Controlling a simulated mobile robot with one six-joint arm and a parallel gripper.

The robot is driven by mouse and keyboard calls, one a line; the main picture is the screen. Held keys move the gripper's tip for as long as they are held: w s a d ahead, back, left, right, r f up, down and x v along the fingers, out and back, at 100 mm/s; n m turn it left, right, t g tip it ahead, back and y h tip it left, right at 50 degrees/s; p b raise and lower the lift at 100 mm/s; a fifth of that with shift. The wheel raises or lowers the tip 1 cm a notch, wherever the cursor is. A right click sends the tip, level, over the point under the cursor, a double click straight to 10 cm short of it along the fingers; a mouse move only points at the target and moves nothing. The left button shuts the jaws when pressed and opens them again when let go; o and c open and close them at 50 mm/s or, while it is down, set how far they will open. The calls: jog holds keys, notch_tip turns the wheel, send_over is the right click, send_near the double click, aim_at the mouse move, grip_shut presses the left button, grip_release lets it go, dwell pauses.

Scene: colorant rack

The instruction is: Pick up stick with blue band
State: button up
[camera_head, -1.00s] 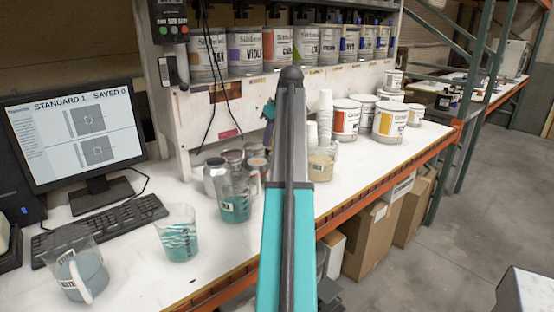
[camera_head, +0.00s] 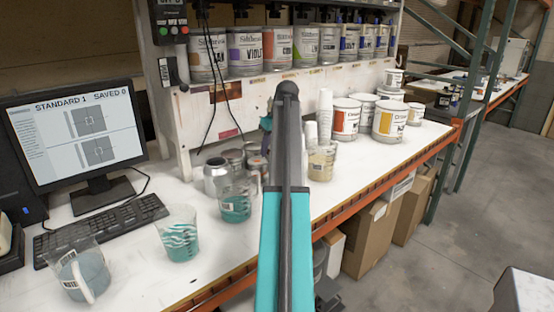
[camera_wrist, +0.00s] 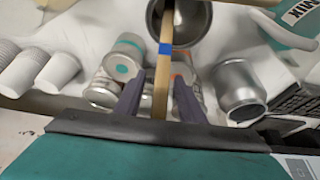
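The stick with the blue band (camera_wrist: 166,48) is a pale wooden stick in the wrist view. It runs from the top edge down between the fingers of my gripper (camera_wrist: 158,78). My gripper is open, with one dark finger on each side of the stick and a visible gap on both sides. The stick crosses in front of an open metal can (camera_wrist: 200,22); I cannot tell whether its end is inside. In the head view my arm hides the stick and most of the gripper.
Metal cans (camera_wrist: 240,88) stand close around the gripper, with white cups (camera_wrist: 57,72) at left. On the bench are plastic beakers (camera_head: 178,235), a keyboard (camera_head: 105,222), a monitor (camera_head: 75,135) and paint cans (camera_head: 390,122). A colorant shelf stands behind.

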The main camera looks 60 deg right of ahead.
grip_shut()
jog(key=shift+r, duration=0.15)
notch_tip(320, 180, up, 10)
jog(key=shift+f+b, duration=0.1)
jog(key=shift+b, duration=0.6)
dwell(0.6)
